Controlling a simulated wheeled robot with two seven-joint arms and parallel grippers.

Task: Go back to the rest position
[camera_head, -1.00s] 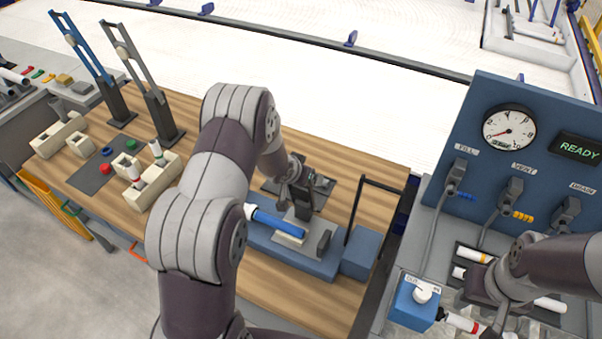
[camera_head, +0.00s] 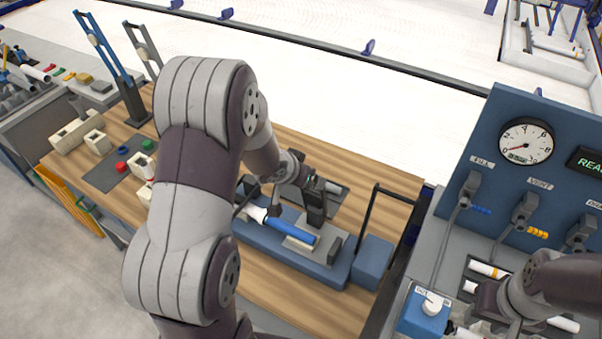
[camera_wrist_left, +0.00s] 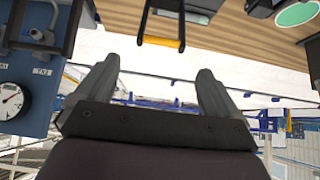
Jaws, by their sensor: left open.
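My left arm runs up the middle of the head view and bends over the bench. Its hand end lies close to the blue fixture, and its fingers are hard to make out there. In the left wrist view my left gripper (camera_wrist_left: 158,66) is open, with nothing between its two fingers. My right gripper (camera_head: 490,306) is at the lower right, low over the tray with white pipes. Its fingers are too unclear to read. A blue pipe (camera_head: 290,228) lies on the blue fixture (camera_head: 335,268), beside the left hand in the picture.
A blue panel (camera_head: 475,150) with a gauge (camera_head: 525,141) stands at the right. A dark handle frame (camera_head: 365,215) rises from the bench (camera_head: 280,300). Tall lever posts (camera_head: 105,60) and cream blocks (camera_head: 75,133) stand at the left. The wrist view shows a yellow bar (camera_wrist_left: 160,42).

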